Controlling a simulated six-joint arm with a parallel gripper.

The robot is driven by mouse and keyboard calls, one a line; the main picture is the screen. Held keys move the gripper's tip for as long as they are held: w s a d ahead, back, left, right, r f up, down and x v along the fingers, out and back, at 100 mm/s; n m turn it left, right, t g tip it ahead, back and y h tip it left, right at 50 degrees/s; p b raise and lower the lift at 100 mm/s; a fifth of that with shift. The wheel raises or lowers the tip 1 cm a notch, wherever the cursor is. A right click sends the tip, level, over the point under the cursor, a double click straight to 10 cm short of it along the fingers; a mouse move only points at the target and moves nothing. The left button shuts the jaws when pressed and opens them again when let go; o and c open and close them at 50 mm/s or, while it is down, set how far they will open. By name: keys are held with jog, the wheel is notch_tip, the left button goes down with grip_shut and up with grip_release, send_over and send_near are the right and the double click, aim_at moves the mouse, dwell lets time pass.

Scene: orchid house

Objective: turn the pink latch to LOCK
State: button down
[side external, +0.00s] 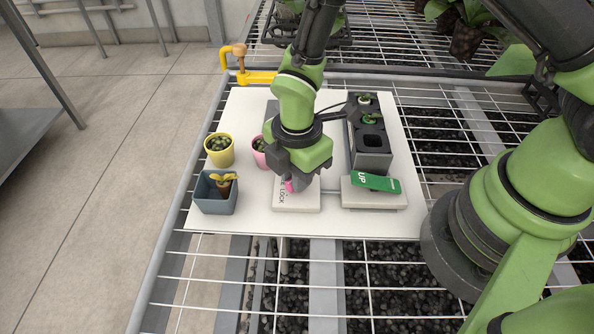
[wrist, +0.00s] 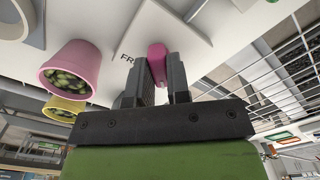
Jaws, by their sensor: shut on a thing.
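The pink latch shows between my gripper's fingers in the wrist view (wrist: 157,58), and a small part of it shows below the gripper in the side view (side external: 289,187). My gripper (wrist: 160,72) points down over the latch's pale plate (side external: 297,206) and is shut on the latch. The word LOCK is printed on the plate near its front left. Letters starting with FR show beside the fingers in the wrist view; the rest is hidden. The gripper covers most of the latch in the side view, so I cannot tell its exact angle.
A pink pot (side external: 259,152) stands close to the left of my gripper. A yellow pot (side external: 219,150) and a blue-grey square pot (side external: 214,192) stand further left. A green UP lever (side external: 376,182) and a dark tray (side external: 371,158) are to the right. The white board's front edge is clear.

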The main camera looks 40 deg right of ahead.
jog(key=c, duration=1.1)
grip_release()
jog(key=shift+r, duration=0.15)
notch_tip(320, 180, up, 10)
jog(key=shift+f, duration=0.15)
jog(key=s+d+r+m+t+y, duration=0.1)
jog(key=s+d+r+m+t, duration=0.15)
jog(key=r+m, duration=0.35)
jog(key=s+d+r+m+t+y, duration=0.1)
jog(key=d+r+m, duration=0.35)
jog(key=r, duration=0.25)
jog(key=s+d+r+m+t, duration=0.1)
jog(key=s+m, duration=0.2)
jog(key=m, duration=0.1)
jog(key=s+d+r+m+t, duration=0.1)
jog(key=s+r+m, duration=0.1)
jog(key=s+m, duration=0.1)
jog(key=s+d+r+m+t, duration=0.1)
jog(key=s+r+m, duration=0.1)
jog(key=s+m, duration=0.1)
jog(key=shift+s+d+r+m+t, duration=0.25)
jog(key=shift+m+t, duration=0.1)
jog(key=shift+m, duration=0.5)
